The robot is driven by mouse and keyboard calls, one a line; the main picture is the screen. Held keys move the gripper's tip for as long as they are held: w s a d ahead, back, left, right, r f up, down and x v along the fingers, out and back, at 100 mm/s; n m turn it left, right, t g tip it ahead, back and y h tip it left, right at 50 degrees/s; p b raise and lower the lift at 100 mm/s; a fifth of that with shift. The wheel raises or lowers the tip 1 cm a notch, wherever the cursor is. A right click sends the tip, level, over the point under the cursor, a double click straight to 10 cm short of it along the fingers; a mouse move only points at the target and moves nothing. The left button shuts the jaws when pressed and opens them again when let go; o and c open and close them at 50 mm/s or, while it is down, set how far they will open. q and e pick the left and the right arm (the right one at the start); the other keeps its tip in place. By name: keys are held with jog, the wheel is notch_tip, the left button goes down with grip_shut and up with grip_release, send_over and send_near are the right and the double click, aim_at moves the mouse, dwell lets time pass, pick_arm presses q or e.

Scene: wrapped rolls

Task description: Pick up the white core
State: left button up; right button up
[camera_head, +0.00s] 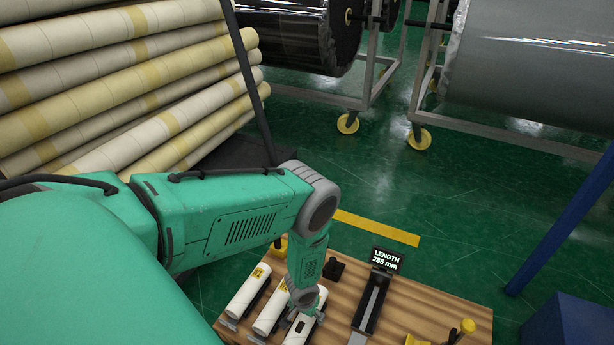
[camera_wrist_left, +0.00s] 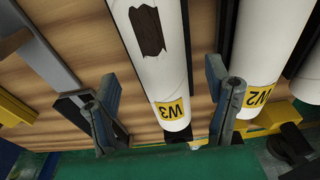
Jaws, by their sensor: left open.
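White cores lie side by side on a wooden-topped bench (camera_head: 425,310). The core labelled W3 (camera_wrist_left: 168,85), with a dark brown torn patch, shows between my left gripper's fingers in the left wrist view; its far end runs out of frame. The core labelled W2 (camera_wrist_left: 262,55) is to its right, with another white core (camera_wrist_left: 308,70) at the edge. In the head view a white core (camera_head: 247,291) lies at left and another (camera_head: 270,314) beside it. My left gripper (camera_head: 305,300) is open over the rightmost core (camera_head: 298,330), partly hiding it; it also shows in the wrist view (camera_wrist_left: 163,98).
A black measuring trough (camera_head: 370,308) with a display (camera_head: 387,260) reading LENGTH 285 mm stands to the right. Long wrapped rolls (camera_head: 130,85) are stacked at left. Wheeled roll stands are behind on open green floor.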

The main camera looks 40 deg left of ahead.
pick_arm(q)
notch_tip(320, 180, down, 3)
jog(key=shift+w+a+r+b, duration=0.1)
jog(key=shift+w+b, duration=0.05)
jog(key=shift+b, duration=0.35)
jog(key=shift+r, duration=0.1)
jog(key=c, duration=1.4)
jog(key=shift+o, duration=0.2)
jog(key=shift+r, duration=0.1)
